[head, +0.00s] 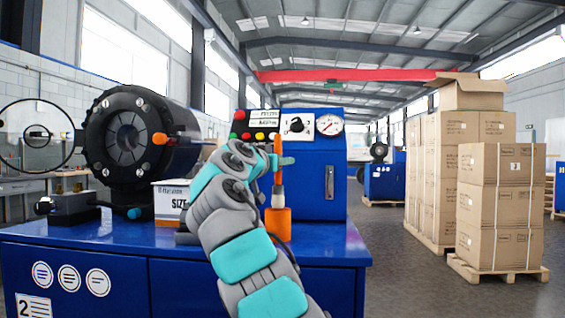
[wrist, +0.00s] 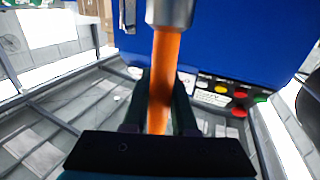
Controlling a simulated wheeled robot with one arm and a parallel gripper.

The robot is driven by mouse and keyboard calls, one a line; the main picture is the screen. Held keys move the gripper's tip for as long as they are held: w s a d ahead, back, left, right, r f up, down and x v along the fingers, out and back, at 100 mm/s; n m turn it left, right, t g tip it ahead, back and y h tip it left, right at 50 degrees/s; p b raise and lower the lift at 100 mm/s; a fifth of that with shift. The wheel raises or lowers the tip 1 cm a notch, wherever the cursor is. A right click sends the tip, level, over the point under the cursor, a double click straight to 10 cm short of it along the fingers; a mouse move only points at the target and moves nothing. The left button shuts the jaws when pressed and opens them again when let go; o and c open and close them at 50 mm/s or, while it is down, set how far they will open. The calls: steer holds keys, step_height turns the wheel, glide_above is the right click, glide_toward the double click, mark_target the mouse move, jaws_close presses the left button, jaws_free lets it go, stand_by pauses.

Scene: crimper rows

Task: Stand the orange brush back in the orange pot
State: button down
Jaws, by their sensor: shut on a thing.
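My gripper (head: 284,161) is shut on the orange handle of the brush (head: 278,148). The brush is upright, with its pale metal collar (head: 277,197) pointing down. The orange pot (head: 278,226) stands on the blue bench, directly below the brush in the head view. The collar meets the pot's top edge in that view; I cannot tell whether the brush tip is inside the pot or in front of or behind it. In the wrist view the brush handle (wrist: 164,80) runs between both dark fingers, with the collar at the top edge. The pot is not seen there.
A black crimper head (head: 128,140) with an orange knob stands at left on the blue bench (head: 120,245). A white size box (head: 170,203) sits beside it. A blue control box (head: 325,185) with gauge and buttons stands close behind the pot. Cartons (head: 500,205) stand at right.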

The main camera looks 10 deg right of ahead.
mark_target(276, 190)
step_height(276, 190, down, 7)
steer(key=b, duration=0.7)
steer(key=shift+f, duration=0.15)
stand_by(2.0)
steer(key=c, duration=0.6)
jaws_free()
steer(key=shift+c, duration=0.2)
steer(key=b+v, duration=0.2)
steer(key=v, duration=0.5)
steer(key=shift+s+a+b, duration=0.25)
steer(key=shift+s+b, duration=0.05)
steer(key=shift+b, duration=0.05)
